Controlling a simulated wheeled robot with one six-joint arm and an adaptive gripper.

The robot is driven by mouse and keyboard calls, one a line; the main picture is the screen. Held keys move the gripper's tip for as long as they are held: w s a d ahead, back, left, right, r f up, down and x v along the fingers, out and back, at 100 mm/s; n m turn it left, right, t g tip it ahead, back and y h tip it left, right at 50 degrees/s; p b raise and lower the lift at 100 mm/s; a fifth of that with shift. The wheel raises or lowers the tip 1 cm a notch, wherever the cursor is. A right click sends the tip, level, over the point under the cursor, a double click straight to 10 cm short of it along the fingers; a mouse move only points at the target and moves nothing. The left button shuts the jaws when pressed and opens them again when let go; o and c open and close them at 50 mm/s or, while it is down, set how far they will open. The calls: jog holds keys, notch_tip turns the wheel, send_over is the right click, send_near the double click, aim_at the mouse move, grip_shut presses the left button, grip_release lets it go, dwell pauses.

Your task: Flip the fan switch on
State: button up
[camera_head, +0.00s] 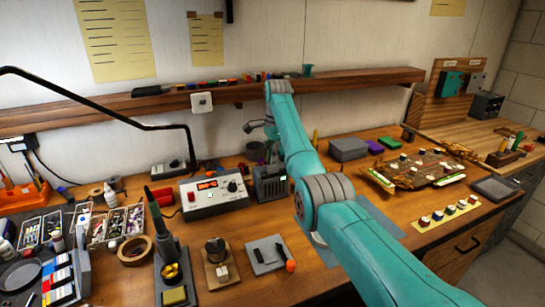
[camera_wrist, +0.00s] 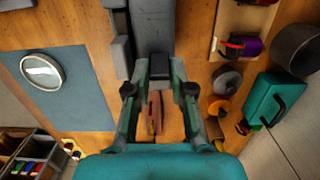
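The frames do not clearly show which part is the fan switch. A dark grey-green box with a vented front (camera_head: 270,186), possibly the fan unit, stands on the bench beside my arm in the head view. My gripper (camera_wrist: 159,92) is open in the wrist view, its two dark-green fingers apart and nothing held. A grey body with a dark block (camera_wrist: 157,68) lies just beyond the fingertips; I cannot tell whether they touch. A reddish tool (camera_wrist: 154,112) shows between the fingers, on the bench below. In the head view my arm hides much of the area around the gripper.
A control box with red display (camera_head: 214,192) stands left of the vented box. A white wall plate (camera_head: 201,102) sits by the shelf (camera_head: 140,110). A soldering-iron stand (camera_head: 172,270), tape roll (camera_head: 134,251) and parts trays crowd the left bench. A circuit-like model (camera_head: 410,170) lies right.

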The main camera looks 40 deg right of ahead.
jog(key=shift+o, duration=0.8)
jog(key=shift+a, duration=0.1)
